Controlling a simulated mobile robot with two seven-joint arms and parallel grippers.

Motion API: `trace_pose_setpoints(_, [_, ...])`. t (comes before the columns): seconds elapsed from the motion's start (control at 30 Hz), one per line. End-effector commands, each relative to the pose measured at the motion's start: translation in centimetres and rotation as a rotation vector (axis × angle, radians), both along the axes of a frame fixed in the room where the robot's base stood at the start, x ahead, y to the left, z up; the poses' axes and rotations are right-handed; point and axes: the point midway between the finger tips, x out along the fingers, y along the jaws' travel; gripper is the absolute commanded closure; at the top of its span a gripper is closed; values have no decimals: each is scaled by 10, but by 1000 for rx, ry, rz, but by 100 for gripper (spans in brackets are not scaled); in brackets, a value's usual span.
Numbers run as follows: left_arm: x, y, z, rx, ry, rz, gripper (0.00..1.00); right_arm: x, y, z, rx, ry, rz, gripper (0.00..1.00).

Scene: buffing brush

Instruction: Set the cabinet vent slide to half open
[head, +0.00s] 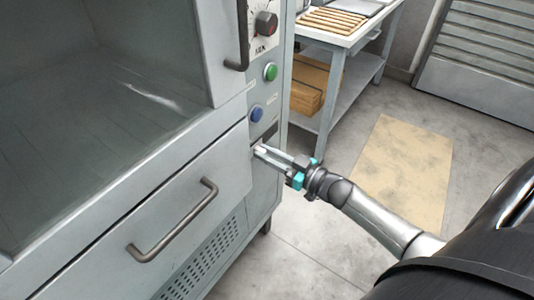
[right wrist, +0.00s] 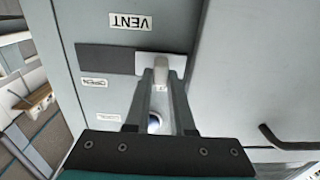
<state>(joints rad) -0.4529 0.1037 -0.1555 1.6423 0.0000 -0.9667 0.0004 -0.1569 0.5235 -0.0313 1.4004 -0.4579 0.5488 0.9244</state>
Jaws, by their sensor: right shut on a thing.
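The cabinet vent slide (right wrist: 146,63) is a light plate with a pale knob (right wrist: 176,65), in the right wrist view, which shows the panel upside down. A dark slot (right wrist: 105,58) is uncovered to the left of the plate. My right gripper (head: 259,151) reaches the cabinet's control panel in the head view. In the right wrist view my right gripper (right wrist: 167,72) is shut on the knob. An inverted VENT label (right wrist: 130,21) and an OPEN label (right wrist: 93,82) flank the slot. Another small label lies partly behind the fingers. My left gripper is out of view.
A drawer handle (head: 173,222) juts out at lower left. A table (head: 345,38) stands behind; floor to the right is mostly clear.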

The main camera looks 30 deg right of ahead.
Motion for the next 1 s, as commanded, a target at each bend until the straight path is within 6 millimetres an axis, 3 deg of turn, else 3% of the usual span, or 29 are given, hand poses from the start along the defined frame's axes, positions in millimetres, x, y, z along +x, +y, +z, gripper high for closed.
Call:
trace_pose_setpoints(0.17, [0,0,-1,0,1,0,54,1,-2,-1,-2,1,1,100])
trace_pose_setpoints(0.47, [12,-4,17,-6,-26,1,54,15,-36,-2,-3,2,0,100])
trace_pose_setpoints(0.77, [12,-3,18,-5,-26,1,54,15,-38,-1,-1,3,-2,100])
trace_pose_setpoints(0.8, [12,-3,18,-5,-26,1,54,15,-38,-1,-1,3,-2,75])
trace_pose_setpoints(1.0, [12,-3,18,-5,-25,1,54,15,-38,-1,0,1,-1,52])
